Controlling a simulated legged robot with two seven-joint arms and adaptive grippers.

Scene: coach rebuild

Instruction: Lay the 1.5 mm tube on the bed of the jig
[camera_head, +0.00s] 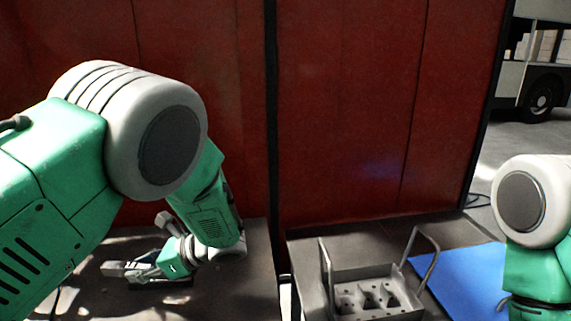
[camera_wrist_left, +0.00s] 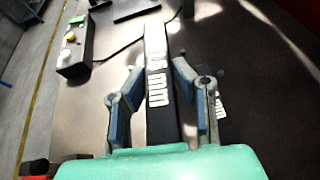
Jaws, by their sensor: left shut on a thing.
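A dark, straight tube (camera_wrist_left: 158,125) with white lettering ending in "5 mm" runs lengthwise up the left wrist view. My left gripper (camera_wrist_left: 157,76) is shut on it, with one blue-padded finger on each side. In the head view my left gripper (camera_head: 140,273) is low over the left table, and the tube there is too small and shaded to make out. I cannot make out the jig or its bed for certain. My right arm shows at the right edge of the head view, but its gripper is out of the picture.
A metal carrier (camera_head: 345,284) with holes and two upright handles stands on the right table, beside a blue mat (camera_head: 455,284). A control box (camera_wrist_left: 75,48) with coloured buttons lies left of the tube. A red panel (camera_head: 350,120) closes off the back.

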